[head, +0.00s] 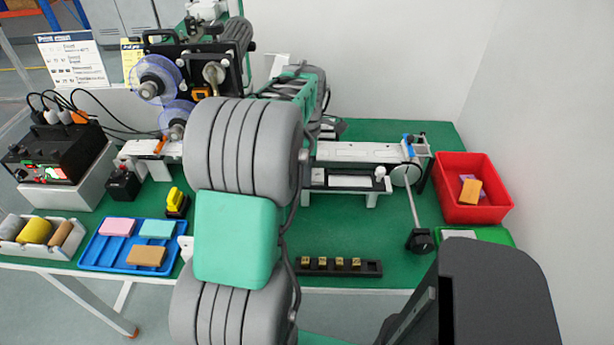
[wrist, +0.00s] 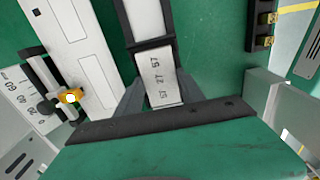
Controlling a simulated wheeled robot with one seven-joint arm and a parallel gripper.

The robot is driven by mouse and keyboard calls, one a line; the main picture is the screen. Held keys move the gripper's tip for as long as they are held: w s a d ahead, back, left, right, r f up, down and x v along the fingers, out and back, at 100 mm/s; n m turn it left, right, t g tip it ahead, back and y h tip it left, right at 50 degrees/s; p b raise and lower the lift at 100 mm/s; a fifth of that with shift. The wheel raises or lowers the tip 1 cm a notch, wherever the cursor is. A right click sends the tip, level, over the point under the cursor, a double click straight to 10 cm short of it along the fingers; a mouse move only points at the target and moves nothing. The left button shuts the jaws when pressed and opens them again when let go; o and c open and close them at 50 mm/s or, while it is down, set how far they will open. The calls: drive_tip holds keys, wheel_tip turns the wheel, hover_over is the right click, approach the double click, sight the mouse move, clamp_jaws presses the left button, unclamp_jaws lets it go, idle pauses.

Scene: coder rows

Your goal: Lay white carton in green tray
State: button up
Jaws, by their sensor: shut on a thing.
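In the wrist view my gripper (wrist: 160,97) is shut on the white carton (wrist: 156,73), which has dark numbers printed on its face. The carton is between the two grey fingers, and its lower end is hidden by the gripper's dark front edge. In the head view my own arm hides the gripper and carton. The green tray (head: 499,234) is at the right of the table, in front of the red bin. It is partly hidden by a dark block at the lower right, and a pale item (head: 459,234) shows inside it. The tray is not seen in the wrist view.
The red bin (head: 447,198) holds an orange and a purple block. A black rail (head: 328,268) with several brass pieces lies at the front edge. A white conveyor (head: 355,152) and a black-based rod (head: 420,240) stand nearby. A blue tray (head: 92,255) holds blocks at left.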

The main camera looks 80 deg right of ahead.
drive_tip(key=c, duration=0.4)
drive_tip(key=shift+o, duration=0.2)
drive_tip(key=shift+r+p, duration=1.9)
drive_tip(key=shift+r, duration=0.6)
